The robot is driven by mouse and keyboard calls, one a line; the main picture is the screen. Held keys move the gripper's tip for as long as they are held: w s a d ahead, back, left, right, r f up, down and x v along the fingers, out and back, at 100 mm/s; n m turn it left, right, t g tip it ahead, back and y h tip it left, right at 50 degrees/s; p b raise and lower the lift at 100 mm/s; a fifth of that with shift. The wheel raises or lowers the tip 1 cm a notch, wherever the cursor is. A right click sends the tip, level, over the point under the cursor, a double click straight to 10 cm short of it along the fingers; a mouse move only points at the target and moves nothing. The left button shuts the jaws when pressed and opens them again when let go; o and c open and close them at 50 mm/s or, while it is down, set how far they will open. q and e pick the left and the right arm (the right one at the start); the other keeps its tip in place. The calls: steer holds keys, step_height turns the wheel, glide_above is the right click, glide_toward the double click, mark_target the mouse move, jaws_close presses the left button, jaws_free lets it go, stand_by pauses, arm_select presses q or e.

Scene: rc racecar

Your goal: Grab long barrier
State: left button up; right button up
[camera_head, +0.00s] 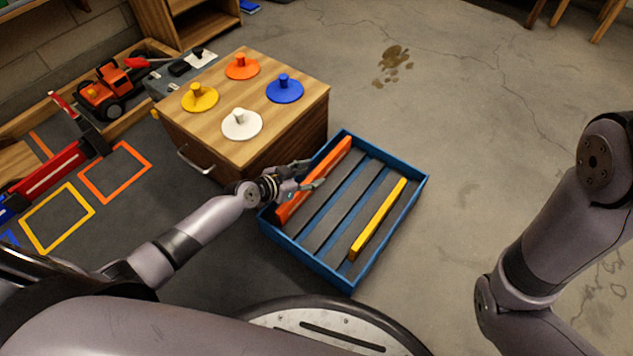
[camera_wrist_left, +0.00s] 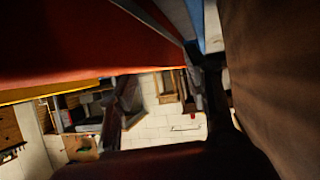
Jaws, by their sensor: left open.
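A long orange barrier (camera_head: 325,170) lies along the left side of a blue tray (camera_head: 396,234) on the floor. A shorter yellow bar (camera_head: 378,218) lies in the tray's right part. My left gripper (camera_head: 310,182) is open at the orange barrier, over the tray's left edge, and covers part of the bar. In the left wrist view the orange barrier (camera_wrist_left: 80,45) fills the upper left, very close to the fingers. I cannot tell whether it is between them. My right arm shows at the right, but its gripper is out of view.
A wooden cabinet (camera_head: 230,130) with orange, blue, yellow and white round pegs stands just behind and left of the tray. Coloured floor frames and a toy vehicle (camera_head: 108,90) are further left. The floor at right is clear.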

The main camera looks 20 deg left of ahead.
arm_select(q)
steer(key=shift+w+d+f, duration=0.3)
steer(key=shift+w+f, duration=0.05)
steer(key=shift+w, duration=0.1)
steer(key=shift+c, duration=0.5)
jaws_close()
steer(key=shift+r, duration=0.1)
